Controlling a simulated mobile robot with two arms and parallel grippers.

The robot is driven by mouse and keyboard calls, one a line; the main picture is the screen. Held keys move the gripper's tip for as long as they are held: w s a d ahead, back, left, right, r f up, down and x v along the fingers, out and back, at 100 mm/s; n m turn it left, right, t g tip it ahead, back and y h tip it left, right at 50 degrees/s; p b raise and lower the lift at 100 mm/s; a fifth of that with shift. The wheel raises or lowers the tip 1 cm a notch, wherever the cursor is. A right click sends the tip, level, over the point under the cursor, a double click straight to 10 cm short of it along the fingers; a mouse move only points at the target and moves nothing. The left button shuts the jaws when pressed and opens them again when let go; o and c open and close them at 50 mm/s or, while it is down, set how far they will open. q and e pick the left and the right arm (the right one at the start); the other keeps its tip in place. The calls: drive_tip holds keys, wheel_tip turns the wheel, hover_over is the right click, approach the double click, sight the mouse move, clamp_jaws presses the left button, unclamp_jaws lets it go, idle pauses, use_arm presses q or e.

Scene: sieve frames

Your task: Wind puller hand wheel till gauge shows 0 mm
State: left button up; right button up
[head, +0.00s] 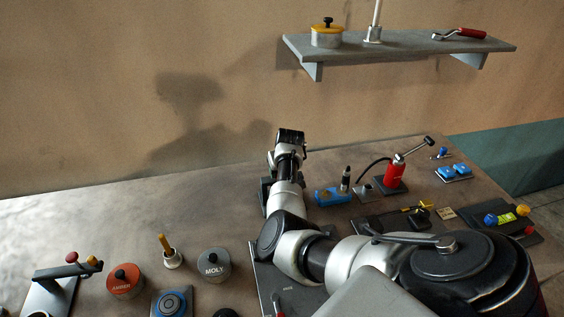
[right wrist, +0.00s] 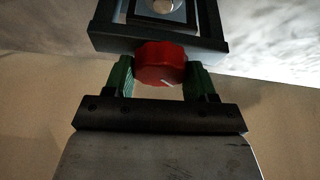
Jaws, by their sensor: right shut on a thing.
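The red hand wheel (right wrist: 152,66) shows in the right wrist view, with a white mark on its lower right face. It sits at the edge of a dark square frame (right wrist: 112,42) with a silver round part inside. My right gripper (right wrist: 161,72) has its green-padded fingers on both sides of the wheel and is shut on it. In the head view my right arm reaches in from the right and hides the wheel. I cannot make out a gauge reading in either view. My left gripper is out of view.
The bench holds a red jack-like tool (head: 396,174), a blue block (head: 333,196), an orange AMBER tin (head: 125,283), a grey MOLY tin (head: 213,265) and a blue round device (head: 172,303). A wall shelf (head: 400,46) hangs above. The bench's back left is clear.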

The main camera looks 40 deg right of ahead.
drive_tip(key=shift+d+r+n+y+p, duration=0.15)
drive_tip(key=shift+n+y+p, duration=0.2)
drive_tip(key=shift+n, duration=0.65)
drive_tip(key=shift+n+y, duration=0.35)
drive_tip(key=shift+n, duration=0.55)
drive_tip(key=n+y, duration=0.1)
drive_tip(key=n, duration=0.2)
drive_tip(key=shift+n, duration=0.3)
drive_tip(key=n+y, duration=0.1)
drive_tip(key=n+b, duration=0.1)
drive_tip(key=n, duration=0.1)
drive_tip(key=shift+f+n+y+b, duration=0.2)
drive_tip(key=shift+n+y+b, duration=0.1)
drive_tip(key=shift+y, duration=0.1)
drive_tip(key=n+b, duration=0.2)
drive_tip(key=shift+n+g+y, duration=0.4)
drive_tip(key=shift+r+n+b, duration=0.15)
drive_tip(key=shift+n+b, duration=0.45)
drive_tip(key=shift+n, duration=0.1)
drive_tip(key=o, duration=0.9)
